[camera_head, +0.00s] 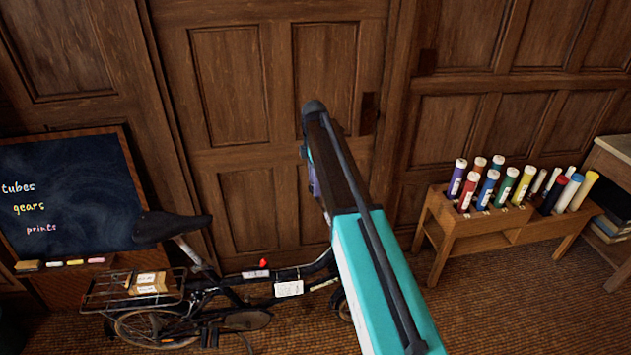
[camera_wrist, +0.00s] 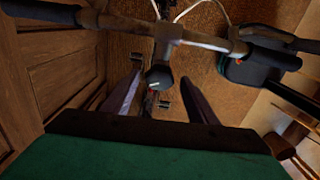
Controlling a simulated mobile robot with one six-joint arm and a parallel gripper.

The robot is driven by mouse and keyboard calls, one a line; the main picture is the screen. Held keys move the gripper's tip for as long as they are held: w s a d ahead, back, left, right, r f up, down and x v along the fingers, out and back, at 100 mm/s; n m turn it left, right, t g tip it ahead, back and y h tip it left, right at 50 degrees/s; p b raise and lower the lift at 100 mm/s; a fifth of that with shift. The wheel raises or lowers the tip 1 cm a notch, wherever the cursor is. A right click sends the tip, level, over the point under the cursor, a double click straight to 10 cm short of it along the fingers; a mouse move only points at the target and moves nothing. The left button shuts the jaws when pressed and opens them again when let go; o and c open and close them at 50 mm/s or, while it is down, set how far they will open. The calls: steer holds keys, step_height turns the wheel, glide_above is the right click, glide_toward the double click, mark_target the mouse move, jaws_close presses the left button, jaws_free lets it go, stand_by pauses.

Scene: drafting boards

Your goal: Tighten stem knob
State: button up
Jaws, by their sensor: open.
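In the wrist view a dark round stem knob (camera_wrist: 159,78) with a pale mark sits just below the bicycle's handlebar stem (camera_wrist: 166,45). My gripper (camera_wrist: 160,82) is open, with one finger on each side of the knob and a visible gap on both sides. I cannot tell how far the fingertips are from it in depth. In the head view the bicycle (camera_head: 290,288) stands before the panelled door, its front end mostly hidden behind my teal arm. The knob and the fingertips cannot be made out there.
The handlebar (camera_wrist: 210,42) crosses close ahead of my gripper, with a dark bag-like object (camera_wrist: 256,65) at its right. The bicycle's saddle (camera_head: 172,227) and rear rack (camera_head: 120,291) lie left. A wooden rack (camera_head: 470,235) of coloured tubes stands right; a chalkboard (camera_head: 75,190) stands left.

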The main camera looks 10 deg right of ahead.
steer(key=c, duration=1.1)
steer(key=shift+o, duration=0.2)
